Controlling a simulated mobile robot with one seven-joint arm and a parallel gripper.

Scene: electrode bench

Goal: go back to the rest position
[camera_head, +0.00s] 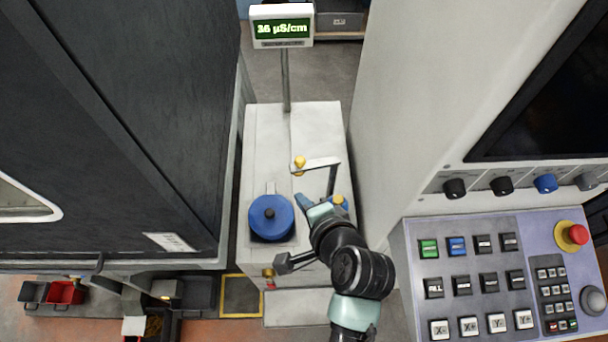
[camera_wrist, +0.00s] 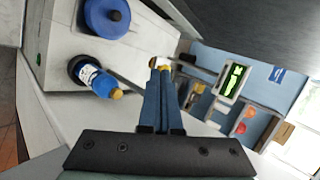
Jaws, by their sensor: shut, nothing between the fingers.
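My gripper (camera_head: 301,199) is over the white bench (camera_head: 262,150), between the blue round-lidded pot (camera_head: 270,220) and a yellow-capped bottle (camera_head: 339,201). In the wrist view my gripper (camera_wrist: 160,75) has its blue fingers together with nothing between them. An electrode with a yellow top (camera_head: 299,162) is at the end of a thin grey stand arm (camera_head: 320,163), just beyond my fingers. The bottle (camera_wrist: 92,76), blue with a white label, shows left of my fingers in the wrist view. My arm partly hides it in the head view.
A meter display (camera_head: 282,27) on a pole stands at the bench's back, showing a µS/cm reading. A tall dark cabinet (camera_head: 120,110) is close on the left. A pale machine with a button panel (camera_head: 480,270) is close on the right.

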